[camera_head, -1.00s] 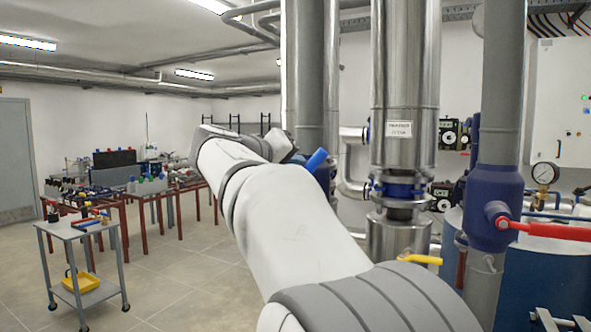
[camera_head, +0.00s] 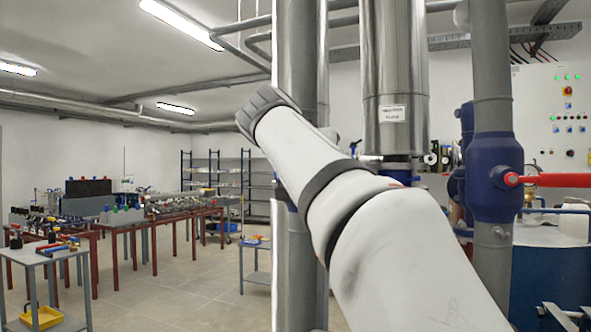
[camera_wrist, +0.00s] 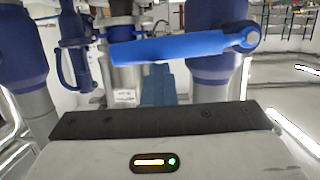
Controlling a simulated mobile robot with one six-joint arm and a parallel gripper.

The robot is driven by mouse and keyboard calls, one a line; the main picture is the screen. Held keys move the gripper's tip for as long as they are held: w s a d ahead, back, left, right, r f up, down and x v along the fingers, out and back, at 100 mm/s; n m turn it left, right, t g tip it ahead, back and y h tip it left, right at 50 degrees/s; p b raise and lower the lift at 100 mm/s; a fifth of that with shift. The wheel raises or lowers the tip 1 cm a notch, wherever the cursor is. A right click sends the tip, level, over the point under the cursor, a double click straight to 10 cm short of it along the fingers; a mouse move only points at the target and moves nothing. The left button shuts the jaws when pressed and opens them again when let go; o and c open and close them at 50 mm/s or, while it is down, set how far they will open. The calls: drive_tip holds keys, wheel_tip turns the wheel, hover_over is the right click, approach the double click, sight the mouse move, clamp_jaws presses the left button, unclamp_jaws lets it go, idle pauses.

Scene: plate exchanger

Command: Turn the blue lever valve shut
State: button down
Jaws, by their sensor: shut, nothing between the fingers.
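The blue lever (camera_wrist: 180,47) lies roughly level across the upper middle of the wrist view, with its pivot at the right end by the blue valve body (camera_wrist: 217,68) on a vertical pipe. In the wrist view, my gripper (camera_wrist: 158,77) points at the space just below the lever, its fingers together and empty. The lever is above the fingertips in the picture; I cannot tell whether they touch. In the head view my arm hides the lever and the gripper.
A grey pipe carries another blue valve (camera_head: 494,178) with a red lever (camera_head: 553,180) on the right. A steel column (camera_head: 396,75) stands near my arm. Work tables (camera_head: 150,212) and a grey trolley (camera_head: 45,253) stand at the left. Open floor lies between.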

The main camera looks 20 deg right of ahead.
drive_tip(key=shift+a+f+b, duration=0.1)
drive_tip(key=shift+f+b, duration=0.25)
drive_tip(key=shift+f, duration=0.15)
drive_tip(key=shift+w+a, duration=0.1)
drive_tip(key=shift+r, duration=0.15)
drive_tip(key=s+a+r+p, duration=0.2)
drive_tip(key=s+a+r, duration=0.4)
drive_tip(key=s+a, duration=0.1)
drive_tip(key=shift+r+p, duration=0.2)
drive_tip(key=shift+p, duration=0.15)
wheel_tip(320, 180, down, 20)
drive_tip(key=w+a+n+g+y+p, duration=0.1)
drive_tip(key=a+n+g+y+p, duration=0.1)
drive_tip(key=n+g+y+p, duration=0.25)
drive_tip(key=s+a+f+n+g+y+p, duration=0.1)
drive_tip(key=s+f+y, duration=0.1)
drive_tip(key=s+f, duration=0.3)
drive_tip(key=s+a+f+n+g+y+p, duration=0.1)
drive_tip(key=s+f, duration=0.4)
drive_tip(key=f, duration=0.8)
drive_tip(key=s+a+f+n+g+y+p, duration=0.1)
drive_tip(key=s+a+f+n+y, duration=0.1)
drive_tip(key=s+f, duration=0.3)
wheel_tip(320, 180, down, 4)
drive_tip(key=shift+a+r+y, duration=0.1)
drive_tip(key=shift+a+y, duration=0.2)
drive_tip(key=shift+y, duration=0.55)
